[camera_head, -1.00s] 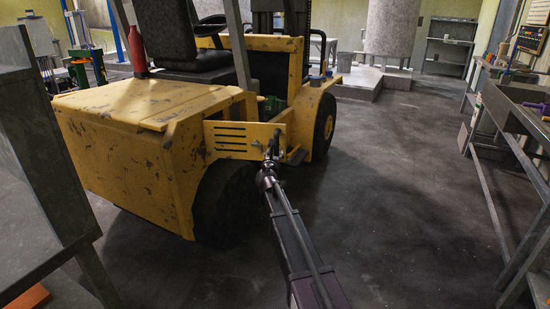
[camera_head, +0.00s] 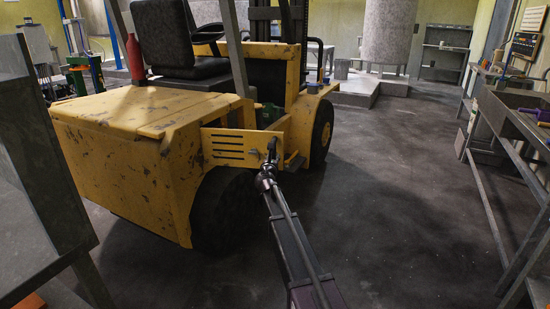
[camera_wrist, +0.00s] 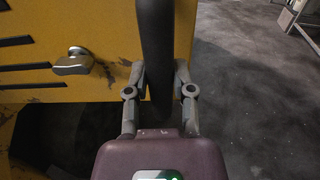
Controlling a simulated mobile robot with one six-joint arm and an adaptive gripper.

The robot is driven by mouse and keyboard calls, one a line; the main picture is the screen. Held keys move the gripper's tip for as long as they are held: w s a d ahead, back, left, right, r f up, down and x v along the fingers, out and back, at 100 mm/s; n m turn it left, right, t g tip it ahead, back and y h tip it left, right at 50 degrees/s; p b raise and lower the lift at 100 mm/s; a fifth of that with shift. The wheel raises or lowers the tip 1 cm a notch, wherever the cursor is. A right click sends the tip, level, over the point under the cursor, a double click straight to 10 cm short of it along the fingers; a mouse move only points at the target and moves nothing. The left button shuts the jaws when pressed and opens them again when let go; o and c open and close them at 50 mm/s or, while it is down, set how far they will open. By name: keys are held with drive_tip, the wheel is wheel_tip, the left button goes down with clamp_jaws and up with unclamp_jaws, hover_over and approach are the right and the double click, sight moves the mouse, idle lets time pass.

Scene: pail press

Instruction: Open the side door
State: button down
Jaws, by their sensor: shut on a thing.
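The side door (camera_head: 229,147) is a yellow slotted panel on the flank of a worn yellow forklift, above its rear wheel. In the wrist view the door (camera_wrist: 75,25) fills the upper left, with a small metal latch (camera_wrist: 73,62) left of my gripper. A dark upright handle (camera_wrist: 156,40) stands near the door's right edge. My gripper (camera_wrist: 158,85) is shut on this handle, one finger on each side. In the head view my gripper (camera_head: 268,168) is at the door's right end. I cannot tell whether the door stands ajar.
The forklift's rear wheel (camera_head: 222,208) is just left of my arm. A grey cabinet (camera_head: 40,170) stands close at the left. A metal workbench (camera_head: 500,110) runs along the right. The dark floor (camera_head: 400,190) between my arm and the bench is clear.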

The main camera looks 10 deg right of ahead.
drive_tip(key=s+a, duration=0.4)
drive_tip(key=s, duration=0.2)
drive_tip(key=shift+a, duration=0.2)
drive_tip(key=shift+s+a, duration=0.1)
drive_tip(key=shift+s, duration=0.05)
idle(0.6)
drive_tip(key=shift+s+a, duration=0.6)
drive_tip(key=shift+s, duration=0.05)
drive_tip(key=shift+c, duration=2)
unclamp_jaws()
drive_tip(key=shift+d, duration=0.1)
drive_tip(key=shift+s, duration=0.1)
